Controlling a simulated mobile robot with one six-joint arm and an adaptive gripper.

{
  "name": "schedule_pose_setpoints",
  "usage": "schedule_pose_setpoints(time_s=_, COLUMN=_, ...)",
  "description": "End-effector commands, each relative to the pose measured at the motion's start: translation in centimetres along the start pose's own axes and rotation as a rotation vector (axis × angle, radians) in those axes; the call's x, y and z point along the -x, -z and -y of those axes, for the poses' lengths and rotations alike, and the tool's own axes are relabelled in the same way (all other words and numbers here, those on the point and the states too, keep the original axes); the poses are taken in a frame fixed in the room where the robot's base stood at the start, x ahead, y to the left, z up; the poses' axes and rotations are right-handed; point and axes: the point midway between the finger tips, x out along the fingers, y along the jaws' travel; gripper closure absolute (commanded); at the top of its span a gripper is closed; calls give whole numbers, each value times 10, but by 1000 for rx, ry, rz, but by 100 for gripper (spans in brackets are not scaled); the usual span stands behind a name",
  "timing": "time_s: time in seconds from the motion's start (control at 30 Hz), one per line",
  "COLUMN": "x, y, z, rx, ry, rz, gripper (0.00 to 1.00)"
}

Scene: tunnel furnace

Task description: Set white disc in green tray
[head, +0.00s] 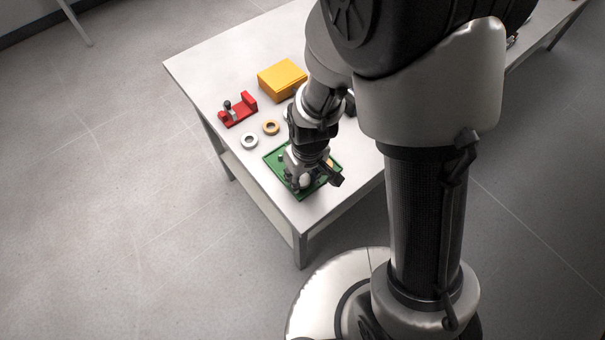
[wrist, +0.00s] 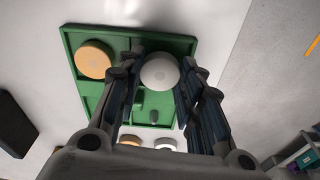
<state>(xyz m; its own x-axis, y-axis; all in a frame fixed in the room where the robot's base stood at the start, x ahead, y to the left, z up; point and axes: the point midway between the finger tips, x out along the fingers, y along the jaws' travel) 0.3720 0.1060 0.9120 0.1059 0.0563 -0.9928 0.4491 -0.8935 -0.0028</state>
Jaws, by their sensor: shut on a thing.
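The white disc (wrist: 160,71) is between my fingertips in the wrist view, and my gripper (head: 305,181) is shut on it. The disc also shows at the gripper's end in the head view (head: 306,180). The green tray (head: 275,158) lies on the table under my gripper, which hides much of it. In the wrist view the tray (wrist: 190,46) is behind the disc, with low dividers and small green raised parts. A tan disc (wrist: 94,58) sits in one compartment of the tray. I cannot tell whether the white disc touches the tray.
A red fixture (head: 238,109) and a yellow box (head: 282,79) stand farther back. The tray is close to the table's front edge.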

Motion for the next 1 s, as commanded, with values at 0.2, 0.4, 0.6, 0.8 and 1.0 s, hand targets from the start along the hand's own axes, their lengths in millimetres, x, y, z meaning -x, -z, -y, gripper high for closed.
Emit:
schedule_pose_setpoints(time_s=0.2, x=-3, y=0, z=0, rx=0, ry=0, rz=0, gripper=89)
schedule_pose_setpoints(time_s=0.4, x=-5, y=0, z=0, rx=0, ry=0, rz=0, gripper=89)
schedule_pose_setpoints(time_s=0.6, x=-7, y=-1, z=0, rx=0, ry=0, rz=0, gripper=89)
schedule_pose_setpoints(time_s=0.8, x=-7, y=-1, z=0, rx=0, ry=0, rz=0, gripper=55)
schedule_pose_setpoints(time_s=1.0, x=-7, y=-1, z=0, rx=0, ry=0, rz=0, gripper=43)
